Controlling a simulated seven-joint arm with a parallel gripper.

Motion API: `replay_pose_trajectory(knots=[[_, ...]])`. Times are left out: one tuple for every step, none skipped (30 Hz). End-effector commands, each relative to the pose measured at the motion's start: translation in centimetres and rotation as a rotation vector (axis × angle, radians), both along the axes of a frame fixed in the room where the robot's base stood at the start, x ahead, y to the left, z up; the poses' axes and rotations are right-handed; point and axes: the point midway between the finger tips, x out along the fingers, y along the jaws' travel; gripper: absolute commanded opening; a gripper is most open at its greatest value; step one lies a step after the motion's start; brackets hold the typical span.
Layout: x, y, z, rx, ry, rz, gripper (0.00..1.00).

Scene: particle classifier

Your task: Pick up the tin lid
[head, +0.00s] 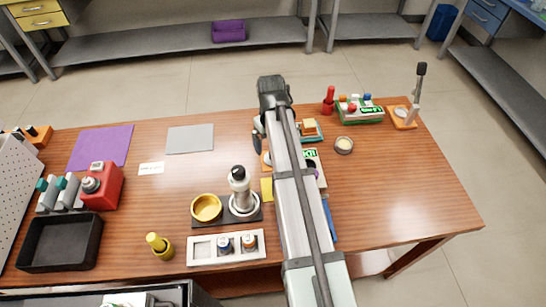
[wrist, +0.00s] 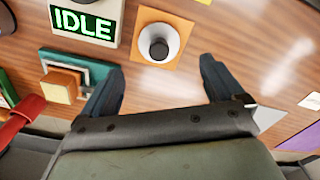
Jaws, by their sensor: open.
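A small round tin-like dish (head: 344,145) with a grey rim and pale inside lies on the table right of my arm in the head view; I cannot tell whether it is the tin lid. My gripper (wrist: 160,72) is open and empty, with its two fingers wide apart in the wrist view. Between and beyond the fingertips is a white cone with a dark top (wrist: 160,42) on an orange plate (wrist: 182,57). In the head view my arm hides most of my gripper (head: 257,142) and part of the table. No other clear lid shows.
A teal tray with an orange block (wrist: 63,84) and a device reading IDLE (wrist: 84,20) lie left in the wrist view. A yellow bowl (head: 206,208) and a grey-white instrument (head: 241,190) stand left of my arm.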

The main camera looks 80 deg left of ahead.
Motion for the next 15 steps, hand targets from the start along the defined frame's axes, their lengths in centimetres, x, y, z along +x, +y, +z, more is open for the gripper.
replay_pose_trajectory(knots=[[0.0,0.0,-0.5,-0.001,0.000,0.000,0.95],[0.0,0.0,-0.6,-0.001,0.000,0.000,0.95],[0.0,0.0,-0.8,-0.001,0.000,0.000,0.95],[0.0,0.0,-0.9,-0.001,0.000,-0.001,0.95],[0.0,0.0,-0.9,-0.001,0.000,-0.001,0.95],[0.0,0.0,-1.0,0.000,0.000,-0.001,0.95],[0.0,-0.1,-1.1,0.000,0.000,-0.001,0.95],[0.0,-0.1,-1.2,0.000,0.000,-0.001,0.95],[0.1,-0.1,-1.4,0.000,0.000,-0.001,0.95],[0.1,-0.2,-1.6,0.000,0.000,-0.001,0.95],[0.1,-0.2,-1.9,0.000,0.000,-0.001,0.95],[0.2,-0.3,-2.3,-0.001,0.000,-0.001,0.95],[0.2,-0.4,-2.7,-0.001,0.000,-0.001,0.95],[0.2,-0.5,-3.1,-0.002,0.000,-0.001,0.95],[0.3,-0.6,-3.6,-0.002,0.000,-0.001,0.95]])
